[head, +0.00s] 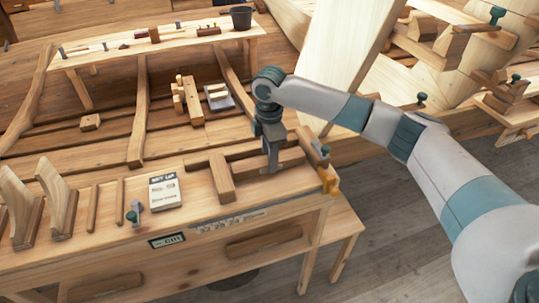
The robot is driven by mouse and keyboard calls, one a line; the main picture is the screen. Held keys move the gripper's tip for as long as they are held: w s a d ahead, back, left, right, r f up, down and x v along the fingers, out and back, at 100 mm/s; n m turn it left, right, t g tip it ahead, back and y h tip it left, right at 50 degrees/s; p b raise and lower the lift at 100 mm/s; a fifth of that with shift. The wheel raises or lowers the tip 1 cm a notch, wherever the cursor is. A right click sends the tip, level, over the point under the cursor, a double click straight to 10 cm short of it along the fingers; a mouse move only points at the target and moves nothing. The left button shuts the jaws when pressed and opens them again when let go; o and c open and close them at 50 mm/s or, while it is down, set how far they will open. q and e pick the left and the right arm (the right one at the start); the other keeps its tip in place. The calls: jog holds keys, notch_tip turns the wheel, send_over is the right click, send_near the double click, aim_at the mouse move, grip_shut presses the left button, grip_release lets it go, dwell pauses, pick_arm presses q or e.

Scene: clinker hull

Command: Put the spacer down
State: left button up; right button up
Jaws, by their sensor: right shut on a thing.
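My right gripper (272,164) reaches down over the right end of the workbench (180,238). It is shut on a wooden bar (289,158), which I take to be the spacer. The bar lies roughly level, low over the bench top; I cannot tell whether it touches the bench. The fingers hide part of the bar. My left gripper is not in view.
A planked hull with a tool shelf (160,44) stands behind.

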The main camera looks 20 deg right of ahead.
jog(key=shift+f, duration=0.1)
jog(key=o, duration=1.3)
jog(key=shift+f, duration=0.1)
jog(key=shift+r+b, duration=0.3)
jog(key=shift+r, duration=0.2)
notch_tip(320, 180, up, 11)
jog(key=b, duration=0.4)
jog(key=shift+r, duration=0.2)
